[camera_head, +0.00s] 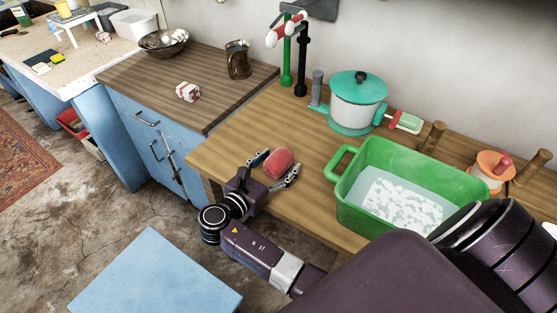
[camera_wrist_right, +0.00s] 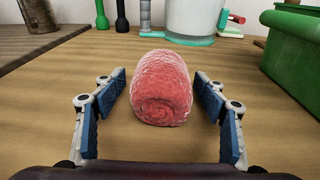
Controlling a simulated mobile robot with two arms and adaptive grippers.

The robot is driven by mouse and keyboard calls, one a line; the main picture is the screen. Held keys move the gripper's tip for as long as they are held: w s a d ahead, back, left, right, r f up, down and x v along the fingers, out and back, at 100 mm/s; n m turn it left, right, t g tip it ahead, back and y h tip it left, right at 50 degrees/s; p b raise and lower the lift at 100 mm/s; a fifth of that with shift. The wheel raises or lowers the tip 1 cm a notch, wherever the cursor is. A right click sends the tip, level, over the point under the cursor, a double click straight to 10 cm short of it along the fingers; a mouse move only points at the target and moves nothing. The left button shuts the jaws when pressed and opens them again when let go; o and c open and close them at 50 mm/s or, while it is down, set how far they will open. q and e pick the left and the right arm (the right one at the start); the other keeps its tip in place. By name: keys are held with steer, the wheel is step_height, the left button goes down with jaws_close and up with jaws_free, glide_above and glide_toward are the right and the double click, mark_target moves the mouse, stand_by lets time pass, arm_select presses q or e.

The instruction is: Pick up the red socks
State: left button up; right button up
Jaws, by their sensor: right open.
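The red socks are a rolled-up red bundle (camera_head: 279,162) lying on the wooden table, left of the green tub. My right gripper (camera_head: 273,169) is low at the table with its two fingers spread around the roll. In the right wrist view the red socks (camera_wrist_right: 162,88) sit between the open fingers of the right gripper (camera_wrist_right: 164,98), with a visible gap on both sides. The near end of the roll faces the wrist camera. My left gripper is not in either view.
The green tub (camera_head: 349,183) with water and white foam stands right of the socks. Behind are a white pot with a teal lid (camera_head: 358,85) and green and black posts (camera_head: 287,58). A red-and-white bundle (camera_head: 188,91) lies on the brown counter.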

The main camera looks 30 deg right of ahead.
steer(key=c, duration=1.3)
steer(key=shift+o, duration=0.2)
steer(key=shift+r, duration=0.1)
